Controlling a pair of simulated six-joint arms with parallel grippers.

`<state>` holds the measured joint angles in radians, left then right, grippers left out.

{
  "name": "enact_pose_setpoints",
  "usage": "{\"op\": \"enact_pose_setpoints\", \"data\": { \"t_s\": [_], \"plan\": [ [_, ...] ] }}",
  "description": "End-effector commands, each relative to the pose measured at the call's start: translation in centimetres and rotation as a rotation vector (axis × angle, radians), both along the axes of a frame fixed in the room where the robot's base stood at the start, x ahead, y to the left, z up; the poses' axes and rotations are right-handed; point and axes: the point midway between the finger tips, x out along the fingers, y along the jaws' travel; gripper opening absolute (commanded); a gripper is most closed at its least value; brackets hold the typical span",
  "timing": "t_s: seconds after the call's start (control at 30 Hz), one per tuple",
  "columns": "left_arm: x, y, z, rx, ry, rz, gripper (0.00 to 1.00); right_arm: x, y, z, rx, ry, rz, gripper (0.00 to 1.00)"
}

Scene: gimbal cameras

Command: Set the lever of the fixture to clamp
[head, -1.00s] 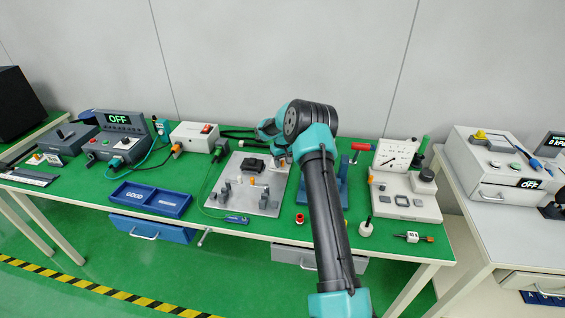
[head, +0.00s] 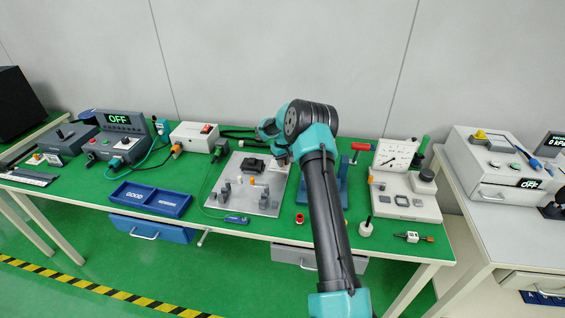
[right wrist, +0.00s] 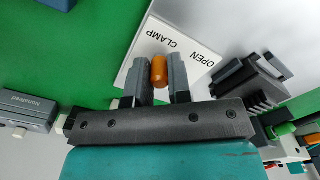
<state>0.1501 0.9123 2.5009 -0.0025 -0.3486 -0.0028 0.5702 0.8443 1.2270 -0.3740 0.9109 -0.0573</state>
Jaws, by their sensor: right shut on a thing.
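The fixture has a pale grey plate (head: 217,196) near the middle of the green bench, with several grey posts and a dark block (head: 252,165) on it. In the right wrist view, the orange lever knob (right wrist: 159,70) stands by a white label (right wrist: 196,62) reading OPEN and CLAMP. My right gripper (right wrist: 162,78) is shut on this knob, with one grey finger on each side. The lever's lower part is hidden, so I cannot tell its setting. In the head view, my right arm covers the lever. My left gripper is not in view.
A blue GOOD tray (head: 150,199) lies left of the plate. A white box with a red switch (head: 194,136) stands behind it.

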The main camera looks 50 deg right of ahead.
Motion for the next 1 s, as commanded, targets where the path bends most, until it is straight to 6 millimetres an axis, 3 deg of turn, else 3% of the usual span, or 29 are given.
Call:
{"op": "enact_pose_setpoints", "data": {
  "t_s": [0.37, 0.4, 0.63, 1.0],
  "plan": [
    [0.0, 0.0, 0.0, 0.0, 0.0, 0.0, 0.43, -0.06, -0.14, 0.04, 0.0, 0.0, 0.036, 0.0],
    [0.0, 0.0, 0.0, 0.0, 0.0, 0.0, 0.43, -0.06, -0.14, 0.04, 0.0, 0.0, 0.036, 0.23],
    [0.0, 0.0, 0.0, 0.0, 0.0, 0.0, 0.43, -0.06, -0.13, 0.02, 0.0, 0.0, 0.035, 0.44],
    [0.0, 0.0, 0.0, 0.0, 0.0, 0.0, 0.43, -0.04, -0.13, 0.55, 0.0, -0.001, 0.035, 0.44]
  ]
}}
